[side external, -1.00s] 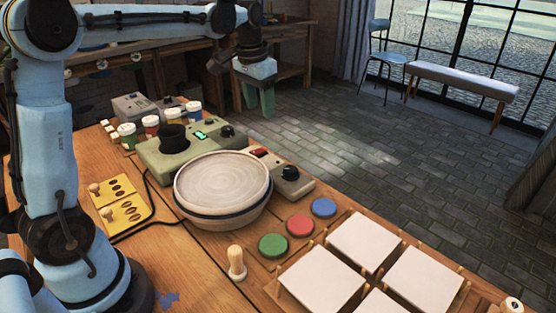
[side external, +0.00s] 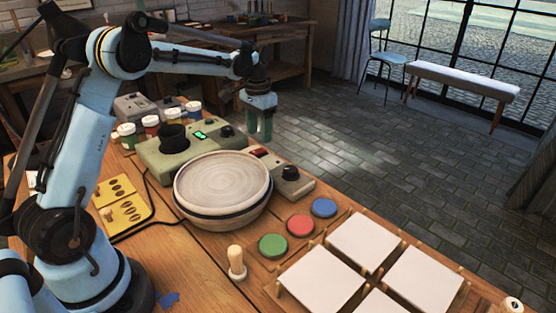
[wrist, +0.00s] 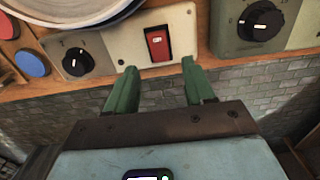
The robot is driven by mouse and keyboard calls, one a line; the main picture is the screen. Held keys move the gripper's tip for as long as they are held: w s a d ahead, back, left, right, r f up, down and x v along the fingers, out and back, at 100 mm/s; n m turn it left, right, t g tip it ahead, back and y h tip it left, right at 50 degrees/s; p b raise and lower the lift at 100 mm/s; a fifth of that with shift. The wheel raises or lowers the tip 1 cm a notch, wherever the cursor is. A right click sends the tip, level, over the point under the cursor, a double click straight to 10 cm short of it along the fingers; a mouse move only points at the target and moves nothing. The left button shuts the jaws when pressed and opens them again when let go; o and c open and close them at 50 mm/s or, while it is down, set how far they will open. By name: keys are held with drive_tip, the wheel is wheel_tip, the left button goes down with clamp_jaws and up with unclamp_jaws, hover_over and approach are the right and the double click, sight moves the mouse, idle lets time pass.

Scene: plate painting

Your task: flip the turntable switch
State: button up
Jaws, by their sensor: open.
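The turntable switch is a red rocker (wrist: 158,45) on a pale control box (wrist: 110,45) that also carries a black knob. In the side view the red switch (side external: 259,152) is just behind the turntable (side external: 222,182), which holds a pale round plate. My gripper (wrist: 162,85) has its two green fingers apart, with nothing between them. In the wrist view the fingertips lie on either side of the switch's column, a little below it in the picture. In the side view my gripper (side external: 259,138) hangs beyond the box, above the table's far edge. Contact with the switch is not visible.
A green box with a black cup-like part (side external: 173,138) stands left of the switch, with paint jars (side external: 151,125) behind. Green, red and blue discs (side external: 300,226), a wooden peg (side external: 236,262) and white tiles (side external: 364,241) lie nearer. Beyond the far edge is open floor.

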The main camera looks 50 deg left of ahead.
sight(260, 150)
drive_tip(key=shift+f, duration=2.45)
